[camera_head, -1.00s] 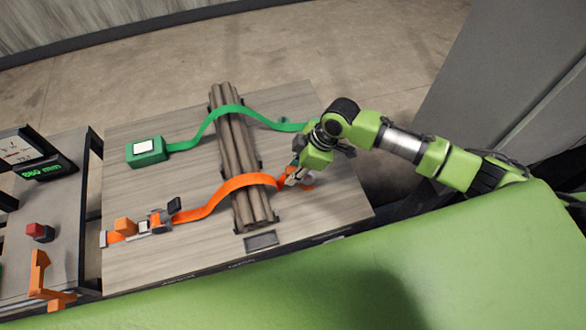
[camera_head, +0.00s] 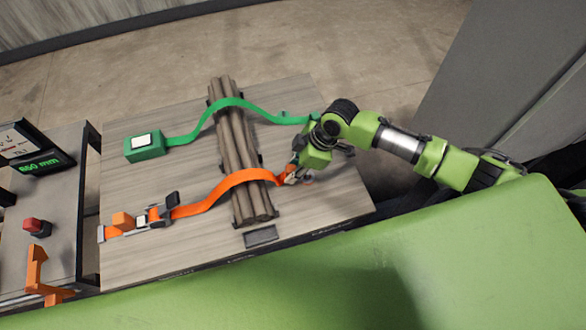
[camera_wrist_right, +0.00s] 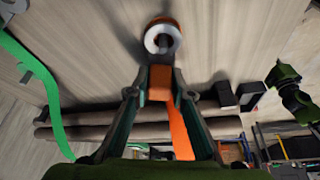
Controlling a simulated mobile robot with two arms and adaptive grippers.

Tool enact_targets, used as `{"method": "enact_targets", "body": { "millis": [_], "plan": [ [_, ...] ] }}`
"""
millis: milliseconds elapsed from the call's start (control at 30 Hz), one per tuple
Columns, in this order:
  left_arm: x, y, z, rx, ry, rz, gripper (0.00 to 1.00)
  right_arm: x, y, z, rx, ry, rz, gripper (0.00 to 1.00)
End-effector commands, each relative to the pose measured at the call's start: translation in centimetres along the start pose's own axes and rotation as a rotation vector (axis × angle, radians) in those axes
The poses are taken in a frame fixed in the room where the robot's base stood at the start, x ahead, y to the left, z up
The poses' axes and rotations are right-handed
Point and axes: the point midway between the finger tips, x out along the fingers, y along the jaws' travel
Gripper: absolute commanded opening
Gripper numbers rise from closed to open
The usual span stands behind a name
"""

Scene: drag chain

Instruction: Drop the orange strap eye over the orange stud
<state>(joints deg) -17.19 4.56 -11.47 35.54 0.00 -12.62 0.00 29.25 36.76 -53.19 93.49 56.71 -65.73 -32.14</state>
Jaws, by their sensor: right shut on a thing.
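The orange strap (camera_head: 222,190) runs from the ratchet buckle (camera_head: 140,220) over the bundle of dark rods (camera_head: 238,160) to my right gripper (camera_head: 292,179). In the right wrist view my right gripper (camera_wrist_right: 160,88) is shut on the orange strap end (camera_wrist_right: 159,76). A pale ring, the strap eye (camera_wrist_right: 151,40), sticks out beyond the fingertips. Orange, apparently the stud (camera_wrist_right: 163,20), shows at the ring's far edge. I cannot tell whether the eye is around the stud or above it. In the head view the gripper mostly hides this spot. My left gripper is out of view.
A green strap (camera_head: 205,122) with a green box (camera_head: 145,147) crosses the rods farther back. A side stand on the left holds a display (camera_head: 42,163), a red button (camera_head: 36,226) and an orange upright (camera_head: 37,268). The board (camera_head: 170,255) is clear at the front left.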

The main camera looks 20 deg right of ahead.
Motion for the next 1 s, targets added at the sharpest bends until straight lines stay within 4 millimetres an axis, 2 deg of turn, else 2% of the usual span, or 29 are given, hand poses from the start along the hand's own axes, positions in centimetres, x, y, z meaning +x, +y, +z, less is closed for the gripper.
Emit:
{"method": "enact_targets", "body": {
  "millis": [33, 100, 400, 533, 667, 1000],
  "plan": [
    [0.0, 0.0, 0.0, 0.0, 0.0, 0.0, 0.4, 0.0, 0.0, 0.0, 0.0, 0.0, 0.0, 0.29],
    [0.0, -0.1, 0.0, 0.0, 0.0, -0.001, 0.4, 0.0, 0.0, 0.0, 0.0, 0.0, 0.0, 0.41],
    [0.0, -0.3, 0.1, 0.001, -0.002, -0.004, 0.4, 0.0, 0.0, 0.0, 0.0, 0.0, 0.0, 0.41],
    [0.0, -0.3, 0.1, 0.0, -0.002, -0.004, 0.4, -0.8, 0.1, 0.0, 0.0, 0.0, 0.002, 0.41],
    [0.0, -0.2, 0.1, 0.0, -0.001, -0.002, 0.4, -3.0, 0.1, 0.1, -0.002, 0.0, 0.003, 0.41],
    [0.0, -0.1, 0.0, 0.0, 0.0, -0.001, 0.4, -9.9, 0.1, 0.0, -0.001, 0.0, 0.002, 0.41]
  ]
}}
